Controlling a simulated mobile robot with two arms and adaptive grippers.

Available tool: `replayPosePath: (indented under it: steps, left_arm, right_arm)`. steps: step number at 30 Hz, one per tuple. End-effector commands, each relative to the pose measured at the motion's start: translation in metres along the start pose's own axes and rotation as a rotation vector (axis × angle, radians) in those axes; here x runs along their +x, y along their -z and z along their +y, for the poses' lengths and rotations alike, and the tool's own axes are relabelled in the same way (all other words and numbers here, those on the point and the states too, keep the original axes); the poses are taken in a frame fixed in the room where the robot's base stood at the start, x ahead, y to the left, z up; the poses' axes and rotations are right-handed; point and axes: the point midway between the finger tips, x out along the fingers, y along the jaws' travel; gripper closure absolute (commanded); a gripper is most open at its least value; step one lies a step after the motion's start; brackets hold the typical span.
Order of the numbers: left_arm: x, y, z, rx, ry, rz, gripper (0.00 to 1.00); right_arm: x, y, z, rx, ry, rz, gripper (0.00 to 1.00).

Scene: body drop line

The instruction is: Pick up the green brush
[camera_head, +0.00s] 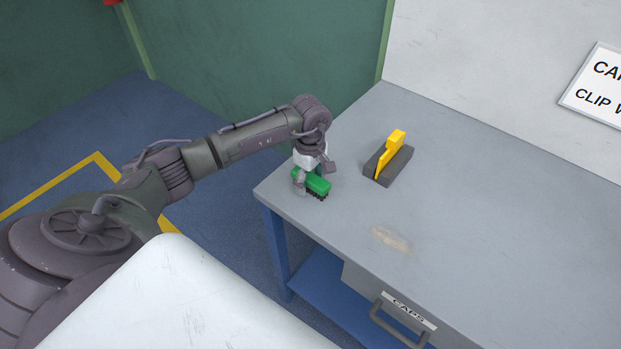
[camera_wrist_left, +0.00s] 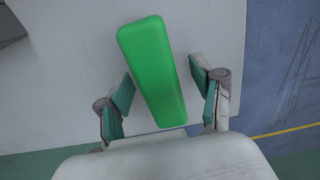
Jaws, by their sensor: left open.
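The green brush (camera_head: 317,183) lies on the grey table near its left corner, with dark bristles facing down. My left gripper (camera_head: 314,180) is above the brush, pointing down, with its fingers to either side of it. In the left wrist view the brush (camera_wrist_left: 153,70) shows as a long green block between the two open fingers of the gripper (camera_wrist_left: 161,92). A gap shows between the brush and each finger there. My right gripper is not in view.
A dark grey holder (camera_head: 389,166) with a yellow piece (camera_head: 388,153) stands on the table (camera_head: 480,200) to the right of the brush. A drawer (camera_head: 405,312) labelled CAPS hangs below the front edge. The table's middle is clear apart from a worn patch.

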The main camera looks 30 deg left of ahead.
Motion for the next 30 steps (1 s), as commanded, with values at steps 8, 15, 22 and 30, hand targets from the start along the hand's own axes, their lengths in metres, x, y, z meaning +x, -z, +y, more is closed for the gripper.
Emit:
replayPosePath:
  steps: [8,15,22,30]
  left_arm:
    - [0.0008,-0.0003,0.0003,0.000,-0.001,-0.001,0.45]
    - [0.0006,-0.0003,0.0002,0.000,-0.001,-0.001,0.85]
    - [0.0002,-0.0002,0.0004,0.000,-0.001,-0.001,1.00]
    - [-0.0066,-0.0004,0.0011,0.001,-0.004,-0.002,1.00]
  right_arm:
    - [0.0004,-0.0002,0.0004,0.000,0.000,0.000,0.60]
    - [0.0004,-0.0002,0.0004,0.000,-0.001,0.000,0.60]
    - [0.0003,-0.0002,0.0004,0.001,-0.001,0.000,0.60]
    - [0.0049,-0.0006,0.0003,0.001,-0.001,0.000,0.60]
